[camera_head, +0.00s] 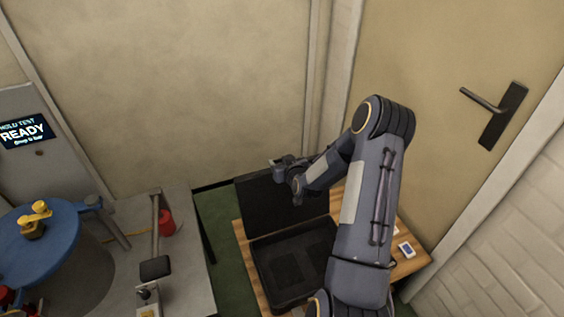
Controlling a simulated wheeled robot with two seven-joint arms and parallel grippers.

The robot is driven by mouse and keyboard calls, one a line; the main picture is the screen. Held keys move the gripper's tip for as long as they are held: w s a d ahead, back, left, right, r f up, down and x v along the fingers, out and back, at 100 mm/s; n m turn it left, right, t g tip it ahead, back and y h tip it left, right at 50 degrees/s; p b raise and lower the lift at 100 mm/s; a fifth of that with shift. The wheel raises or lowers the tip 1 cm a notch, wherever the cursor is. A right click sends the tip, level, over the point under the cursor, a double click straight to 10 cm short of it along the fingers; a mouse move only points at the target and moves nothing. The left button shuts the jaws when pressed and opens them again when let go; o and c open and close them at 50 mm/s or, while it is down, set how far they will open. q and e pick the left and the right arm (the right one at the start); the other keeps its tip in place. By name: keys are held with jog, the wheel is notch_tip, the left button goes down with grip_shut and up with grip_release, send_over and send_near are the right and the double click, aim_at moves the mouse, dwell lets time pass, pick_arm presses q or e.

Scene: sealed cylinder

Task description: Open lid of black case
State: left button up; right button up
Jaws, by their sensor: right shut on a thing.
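The black case (290,267) stands on a wooden table at the lower middle, with its tray facing up and looking empty. Its black lid (262,208) stands raised at the back of the tray, tilted up and away from the base. My right arm comes in from the lower right and reaches over the case. My right gripper (281,170) is at the top edge of the lid and is shut on it; the fingertips are small and partly hidden. My arm covers the right part of the case. My left gripper is not in view.
The wooden table (243,252) also holds a small white and blue item (406,249) at right. A grey bench at left carries a blue round drum top (38,243), a red cylinder (166,223) and a lever. A wall and a door with a black handle (497,114) stand behind.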

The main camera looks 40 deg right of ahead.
jog(key=shift+s+f, duration=0.1)
jog(key=s+b, duration=0.1)
jog(key=b, duration=0.1)
jog(key=s+a+r+t+b, duration=0.1)
jog(key=s+b, duration=0.1)
jog(key=b, duration=0.1)
jog(key=s+t+b, duration=0.1)
jog(key=s+b, duration=0.1)
jog(key=shift+s+a+r+h+b, duration=0.2)
jog(key=shift+a+r+h+b, duration=0.05)
jog(key=shift+a+h+b, duration=0.15)
jog(key=o, duration=1.4)
jog(key=v, duration=0.8)
jog(key=shift+b, duration=0.35)
jog(key=shift+d+f, duration=0.1)
